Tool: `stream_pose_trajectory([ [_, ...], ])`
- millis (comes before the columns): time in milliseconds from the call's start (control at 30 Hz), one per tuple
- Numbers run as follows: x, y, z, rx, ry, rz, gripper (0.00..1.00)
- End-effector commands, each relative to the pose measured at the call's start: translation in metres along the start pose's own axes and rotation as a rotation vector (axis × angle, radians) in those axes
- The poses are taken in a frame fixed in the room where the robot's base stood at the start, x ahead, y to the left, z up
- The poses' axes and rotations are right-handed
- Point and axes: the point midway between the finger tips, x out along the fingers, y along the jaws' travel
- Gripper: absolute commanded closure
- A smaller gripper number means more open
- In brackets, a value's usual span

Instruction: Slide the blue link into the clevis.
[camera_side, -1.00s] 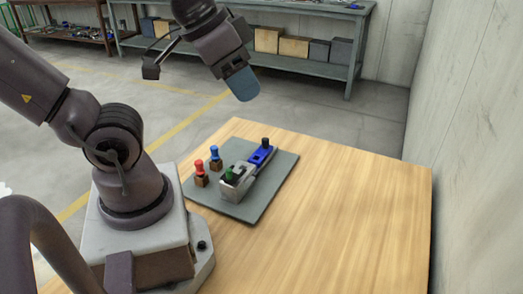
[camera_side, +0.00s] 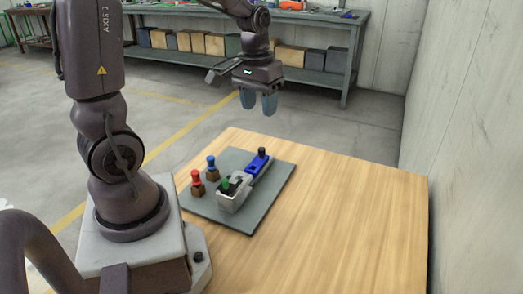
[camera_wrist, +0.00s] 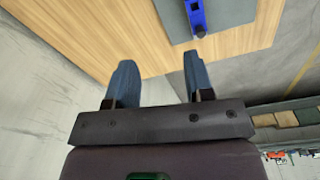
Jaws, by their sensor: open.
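The blue link (camera_side: 258,167) lies on a grey plate (camera_side: 225,210) on the table, with a black knob (camera_side: 262,152) standing up at its far end. Its near end meets the grey clevis (camera_side: 233,197); from here I cannot tell how far it sits in the slot. A green-topped pin (camera_side: 225,184) shows on the clevis. The link also shows at the top of the wrist view (camera_wrist: 196,14), where the clevis is out of frame. My gripper (camera_side: 257,112) is open and empty, fingers down, above and beyond the plate's far edge. It shows in the wrist view (camera_wrist: 158,68) too.
A red-topped peg (camera_side: 197,178) and a blue-topped peg (camera_side: 212,163) stand in brown blocks left of the clevis. The wooden table (camera_side: 330,210) is clear to the right. A wall stands at the right, a shelf bench behind.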

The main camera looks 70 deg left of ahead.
Motion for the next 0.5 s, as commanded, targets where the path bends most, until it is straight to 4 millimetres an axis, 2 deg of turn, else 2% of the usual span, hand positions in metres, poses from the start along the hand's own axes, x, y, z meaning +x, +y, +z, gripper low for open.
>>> stream_pose_trajectory([
  [33, 0.017, -0.014, -0.015, -0.068, -0.036, -0.01, 0.52],
  [100, 0.037, -0.032, -0.032, -0.156, -0.069, -0.02, 0.52],
  [300, 0.084, -0.073, -0.071, -0.36, -0.109, -0.044, 0.52],
  [400, 0.093, -0.081, -0.09, -0.424, -0.085, -0.048, 0.52],
  [500, 0.085, -0.08, -0.103, -0.472, -0.042, -0.04, 0.52],
])
